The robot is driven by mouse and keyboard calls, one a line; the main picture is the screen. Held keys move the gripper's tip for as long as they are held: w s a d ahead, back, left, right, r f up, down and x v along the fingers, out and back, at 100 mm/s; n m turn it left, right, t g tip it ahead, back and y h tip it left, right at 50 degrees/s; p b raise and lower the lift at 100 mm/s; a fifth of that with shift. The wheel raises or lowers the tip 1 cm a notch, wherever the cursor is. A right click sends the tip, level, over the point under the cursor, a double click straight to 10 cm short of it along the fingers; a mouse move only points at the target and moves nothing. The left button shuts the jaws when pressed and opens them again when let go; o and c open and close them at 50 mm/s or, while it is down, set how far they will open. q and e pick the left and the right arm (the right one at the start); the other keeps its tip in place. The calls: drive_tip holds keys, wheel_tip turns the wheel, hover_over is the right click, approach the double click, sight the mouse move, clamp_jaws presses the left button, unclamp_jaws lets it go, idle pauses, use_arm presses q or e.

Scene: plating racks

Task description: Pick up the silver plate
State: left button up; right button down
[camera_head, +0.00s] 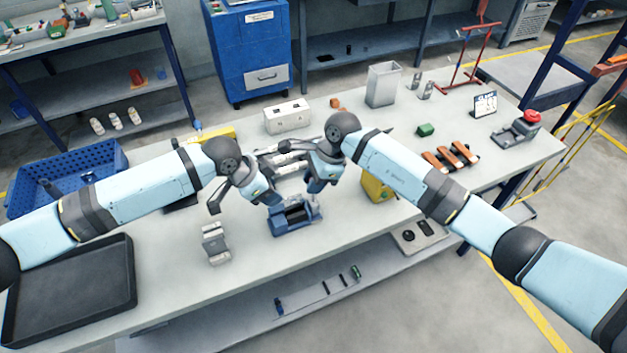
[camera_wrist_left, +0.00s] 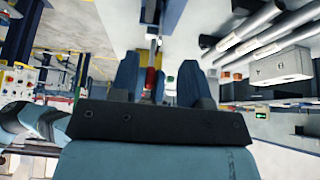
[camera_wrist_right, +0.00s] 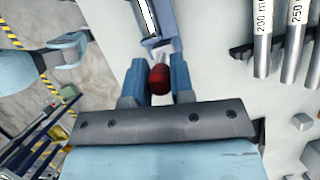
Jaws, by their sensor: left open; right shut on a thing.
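I cannot clearly pick out the silver plate. A thin grey edge (camera_wrist_left: 154,48) shows between the fingers in the left wrist view; I cannot tell whether it is the plate. A blue vise-like fixture (camera_head: 297,215) with a dark slot stands mid-table. My left gripper (camera_head: 270,198) is open at the fixture's left side; its fingers also show in the left wrist view (camera_wrist_left: 158,85). My right gripper (camera_head: 315,186) is above the fixture's right side. It is shut on a red knob (camera_wrist_right: 158,80), seen between its fingers in the right wrist view.
A grey slotted block (camera_head: 215,243) stands at the left front, beside a black tray (camera_head: 122,290). Labelled silver tubes (camera_wrist_right: 262,40) lie on a dark rack. A white box (camera_head: 288,116) and metal bin (camera_head: 383,84) stand behind. A yellow block (camera_head: 376,188) is right of the fixture.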

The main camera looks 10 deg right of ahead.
sight(288, 198)
use_arm(q)
drive_tip(key=shift+c, duration=0.6)
drive_tip(key=shift+d+r, duration=0.15)
drive_tip(key=shift+w+d+f+y, duration=0.2)
drive_tip(key=shift+d+f+y, duration=0.5)
drive_tip(key=shift+d+f, duration=0.35)
drive_tip(key=shift+x, duration=2.55)
drive_tip(key=shift+w+d, duration=0.1)
drive_tip(key=shift+d, duration=0.05)
clamp_jaws()
